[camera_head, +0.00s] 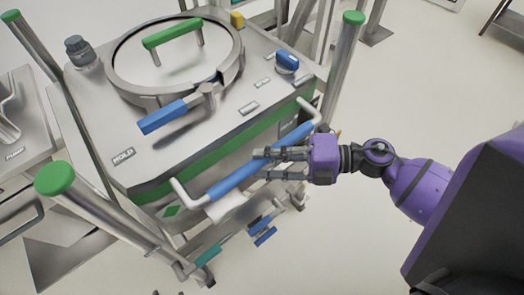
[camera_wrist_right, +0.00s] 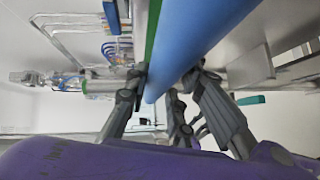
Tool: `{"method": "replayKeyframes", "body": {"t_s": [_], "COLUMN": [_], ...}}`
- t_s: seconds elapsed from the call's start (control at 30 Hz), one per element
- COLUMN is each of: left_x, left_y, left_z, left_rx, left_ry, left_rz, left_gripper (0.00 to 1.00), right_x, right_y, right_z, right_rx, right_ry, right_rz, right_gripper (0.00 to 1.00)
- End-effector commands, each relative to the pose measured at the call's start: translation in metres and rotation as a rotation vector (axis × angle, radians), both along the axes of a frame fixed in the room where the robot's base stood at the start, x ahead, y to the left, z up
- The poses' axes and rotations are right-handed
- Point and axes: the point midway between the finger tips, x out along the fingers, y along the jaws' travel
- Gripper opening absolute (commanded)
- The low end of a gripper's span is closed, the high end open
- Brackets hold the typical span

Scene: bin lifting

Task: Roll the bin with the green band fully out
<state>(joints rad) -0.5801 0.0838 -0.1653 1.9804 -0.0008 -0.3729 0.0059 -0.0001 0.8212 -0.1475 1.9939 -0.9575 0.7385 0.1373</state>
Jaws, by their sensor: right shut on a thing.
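The steel bin (camera_head: 225,118) with the green band (camera_head: 205,160) stands in the middle of the head view. It has a round lid (camera_head: 180,62) with a green handle on top and a "MOLD" label. A blue push bar (camera_head: 234,180) runs along its near side. My right gripper (camera_head: 276,164) is shut on this bar near its middle, its fingers around it. The right wrist view shows the blue bar (camera_wrist_right: 200,38) passing between the fingers (camera_wrist_right: 165,85). My left gripper is not in view.
Green-capped posts stand around the bin: near left (camera_head: 55,178), right (camera_head: 353,18) and far left (camera_head: 12,16). A steel unit labelled "PUMP" (camera_head: 18,140) is at the left. Blue and teal pedals (camera_head: 262,228) sit low below the bar. Pale floor at right and front is clear.

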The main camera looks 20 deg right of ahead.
Motion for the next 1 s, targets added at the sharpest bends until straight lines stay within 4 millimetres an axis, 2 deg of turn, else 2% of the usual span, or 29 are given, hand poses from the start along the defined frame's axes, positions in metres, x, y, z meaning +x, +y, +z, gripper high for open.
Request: {"method": "replayKeyframes", "body": {"t_s": [0.03, 0.07, 0.2, 0.57, 0.67, 1.0], "left_x": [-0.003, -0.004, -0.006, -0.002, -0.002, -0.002], "left_y": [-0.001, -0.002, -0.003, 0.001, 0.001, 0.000], "left_z": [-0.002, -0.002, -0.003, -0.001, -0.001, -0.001], "left_rx": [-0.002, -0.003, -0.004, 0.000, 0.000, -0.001], "left_ry": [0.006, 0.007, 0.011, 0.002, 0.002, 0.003], "left_rz": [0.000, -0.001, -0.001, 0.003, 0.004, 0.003], "left_gripper": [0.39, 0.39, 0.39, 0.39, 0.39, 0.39], "right_x": [-0.001, 0.000, 0.001, 0.000, -0.005, -0.034], "right_y": [0.001, 0.001, 0.000, -0.005, -0.016, -0.080], "right_z": [-0.002, -0.002, -0.001, 0.000, 0.001, 0.010], "right_rx": [0.000, 0.000, -0.001, -0.002, -0.003, -0.004], "right_ry": [0.005, 0.004, 0.001, 0.000, 0.001, 0.002], "right_rz": [0.001, 0.001, -0.002, -0.006, -0.007, -0.005], "right_gripper": [0.00, 0.26, 0.41, 0.41, 0.41, 0.41]}}
